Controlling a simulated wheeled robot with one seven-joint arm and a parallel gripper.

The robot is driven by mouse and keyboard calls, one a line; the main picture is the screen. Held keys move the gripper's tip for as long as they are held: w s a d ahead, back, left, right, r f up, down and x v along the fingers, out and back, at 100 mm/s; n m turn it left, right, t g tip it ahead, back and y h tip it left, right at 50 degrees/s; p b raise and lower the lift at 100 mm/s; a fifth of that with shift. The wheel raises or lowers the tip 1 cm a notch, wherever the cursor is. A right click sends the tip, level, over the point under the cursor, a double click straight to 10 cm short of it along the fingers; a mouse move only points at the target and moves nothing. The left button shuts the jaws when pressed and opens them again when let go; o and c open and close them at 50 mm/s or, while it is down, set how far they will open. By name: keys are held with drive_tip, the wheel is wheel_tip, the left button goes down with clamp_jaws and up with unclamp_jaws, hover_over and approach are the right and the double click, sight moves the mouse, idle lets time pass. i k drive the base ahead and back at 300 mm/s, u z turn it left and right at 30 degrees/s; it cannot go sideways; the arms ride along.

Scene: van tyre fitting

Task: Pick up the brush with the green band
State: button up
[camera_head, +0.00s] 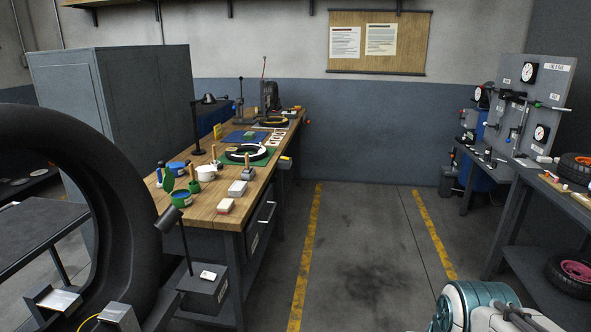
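On the left wooden workbench (222,210), small upright items with wooden handles stand near the front end. One wooden-handled item (194,184) has green low on it and stands beside a green tin (181,198). Another wooden-handled item (214,157) stands farther back, by a green mat. They look like brushes, but they are too small for me to tell which has a green band. My gripper is not in view; only a teal and white part of my arm shows at the lower right.
A large black tyre (130,190) blocks the left foreground. A small lamp (172,218) on a dark box stands before the bench. A white pot (206,173) and blue tins crowd the bench. Right are a gauge panel (530,95) and tyre shelf. The yellow-lined floor lane (370,250) is clear.

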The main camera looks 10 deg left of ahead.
sight(193, 182)
drive_tip(key=i, duration=2.55)
drive_tip(key=u, duration=2.25)
drive_tip(key=i, duration=1)
